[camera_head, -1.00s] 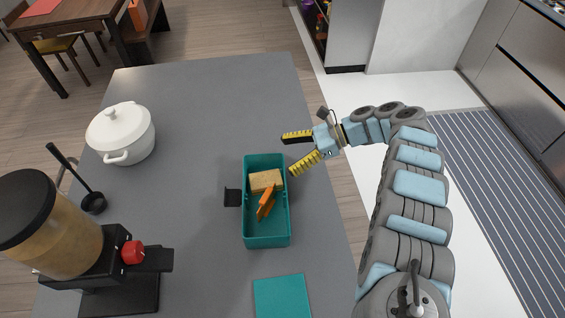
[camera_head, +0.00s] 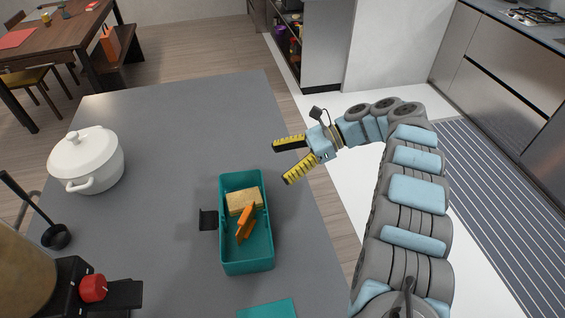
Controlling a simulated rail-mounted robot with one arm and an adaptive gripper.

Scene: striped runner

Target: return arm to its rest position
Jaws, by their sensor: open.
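My gripper (camera_head: 285,159) is open and empty, with its yellow-and-black fingers spread apart and pointing left. It hangs above the right edge of the grey table, up and to the right of a teal box. My arm (camera_head: 405,190) rises from the lower right and bends left at the top. The open teal box (camera_head: 247,262) stands on the table and holds a tan block (camera_head: 243,202) and an orange piece (camera_head: 245,222). My gripper is apart from the box.
A white lidded pot (camera_head: 86,160) stands at the left of the grey table (camera_head: 180,130). A black ladle (camera_head: 55,236) and a dispenser with a red knob (camera_head: 93,288) are at lower left. A teal lid-like piece (camera_head: 267,310) lies at the bottom. A striped runner (camera_head: 490,190) is on the right.

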